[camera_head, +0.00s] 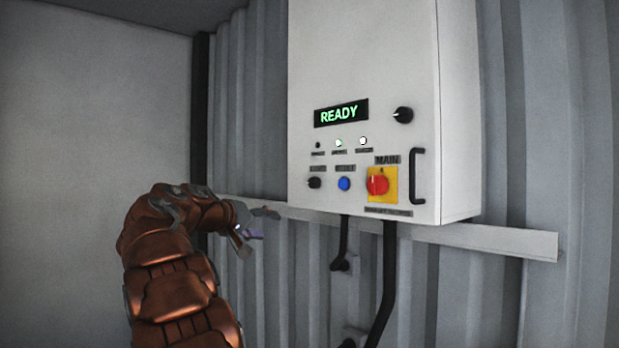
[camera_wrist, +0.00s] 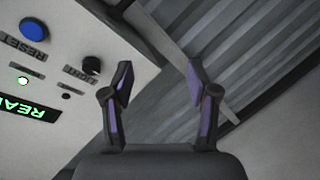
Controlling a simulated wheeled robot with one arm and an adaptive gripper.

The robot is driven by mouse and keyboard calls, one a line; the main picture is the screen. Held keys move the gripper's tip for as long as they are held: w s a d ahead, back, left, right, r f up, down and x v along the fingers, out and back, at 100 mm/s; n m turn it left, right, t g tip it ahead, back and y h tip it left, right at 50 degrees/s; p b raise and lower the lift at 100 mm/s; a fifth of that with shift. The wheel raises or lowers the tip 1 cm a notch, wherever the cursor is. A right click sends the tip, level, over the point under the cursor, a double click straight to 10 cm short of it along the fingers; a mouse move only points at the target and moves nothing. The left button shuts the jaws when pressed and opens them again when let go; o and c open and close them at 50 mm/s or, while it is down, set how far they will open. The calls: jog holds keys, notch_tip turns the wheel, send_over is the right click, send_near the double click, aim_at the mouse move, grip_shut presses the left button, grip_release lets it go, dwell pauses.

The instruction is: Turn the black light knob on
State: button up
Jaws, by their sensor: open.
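The black light knob (camera_head: 314,183) sits at the lower left of the white cabinet's front, left of a blue button. In the wrist view the same knob (camera_wrist: 91,66) shows above its tilted label, which reads LIGHT. The knob's pointer is too small to read. My gripper (camera_head: 264,227) is open and empty, below and left of the knob in the head view. In the wrist view my gripper's two fingers (camera_wrist: 160,72) stand apart, with the knob to the left of the left finger. Neither finger appears to touch the knob.
The cabinet (camera_head: 360,60) carries a READY display (camera_head: 342,113), another black knob (camera_head: 403,115), a blue reset button (camera_head: 344,184), a red MAIN switch (camera_head: 378,184) and a black handle (camera_head: 417,177). A rail (camera_head: 490,240) and cables (camera_head: 386,285) lie below it.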

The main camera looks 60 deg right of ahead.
aim_at(311, 182)
jog(key=s+d+r+m+g+h+p, duration=0.25)
jog(key=d+r+m, duration=0.2)
jog(key=r, duration=0.55)
jog(key=shift+g, duration=0.35)
jog(key=x, duration=0.2)
jog(key=p+x, duration=0.1)
jog(key=x, duration=0.2)
jog(key=p+x, duration=0.1)
jog(key=x, duration=0.1)
jog(key=shift+s+d+r, duration=0.2)
jog(key=shift+s+d, duration=0.1)
jog(key=shift+s, duration=0.05)
jog(key=shift+d+f, duration=0.15)
jog(key=shift+d, duration=0.25)
grip_shut()
